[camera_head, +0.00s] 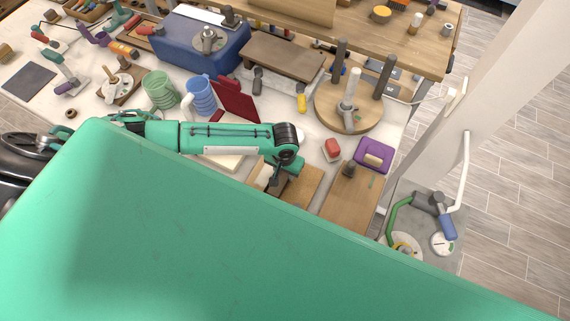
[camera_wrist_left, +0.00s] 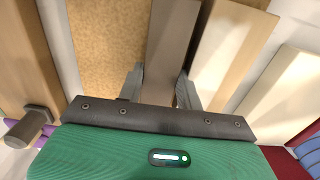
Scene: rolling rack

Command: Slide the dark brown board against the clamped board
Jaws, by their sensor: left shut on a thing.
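My left gripper (camera_head: 277,184) points down among the boards on the table. In the left wrist view my left gripper (camera_wrist_left: 158,92) is shut on the dark brown board (camera_wrist_left: 169,42), which lies between its two fingers. Left of that board in this view is a tan, cork-like board (camera_wrist_left: 108,45), also seen in the head view (camera_head: 304,187). Beyond it, across a narrow pale gap, is a wooden board (camera_wrist_left: 30,55) with a grey clamp knob (camera_wrist_left: 32,124). In the head view this clamped board (camera_head: 347,205) lies right of my gripper. My right gripper is out of view.
Pale boards (camera_wrist_left: 230,45) lie on the other side of the held board. A red block (camera_head: 332,149), a purple tray (camera_head: 373,155) and a round wooden stand with posts (camera_head: 349,112) are nearby. Blue (camera_head: 201,96) and green (camera_head: 160,90) mugs stand behind my forearm.

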